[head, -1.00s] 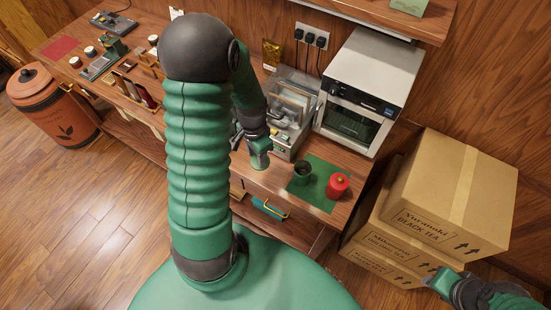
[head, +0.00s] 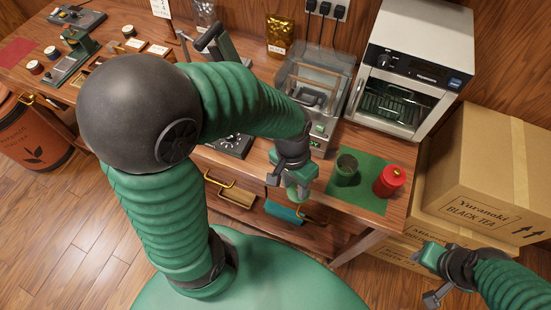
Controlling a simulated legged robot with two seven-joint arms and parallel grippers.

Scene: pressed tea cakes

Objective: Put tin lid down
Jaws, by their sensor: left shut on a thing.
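My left gripper (head: 297,188) is low in front of the counter edge, left of the green mat (head: 372,206). It is shut on a small green piece, which looks like the tin lid (head: 299,177); its outline is partly hidden by the fingers. A dark green open tin (head: 347,168) stands upright on the mat, right of the gripper and apart from it. A red tin (head: 389,181) with a small knob on top stands beside it. My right gripper (head: 432,279) is at the lower right, fingers apart and empty, near the boxes.
A sealing machine (head: 310,85) and a white oven (head: 412,65) stand behind the mat. Cardboard tea boxes (head: 484,180) are stacked at the right. Drawers with handles (head: 233,190) lie below the counter. The front part of the mat is bare.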

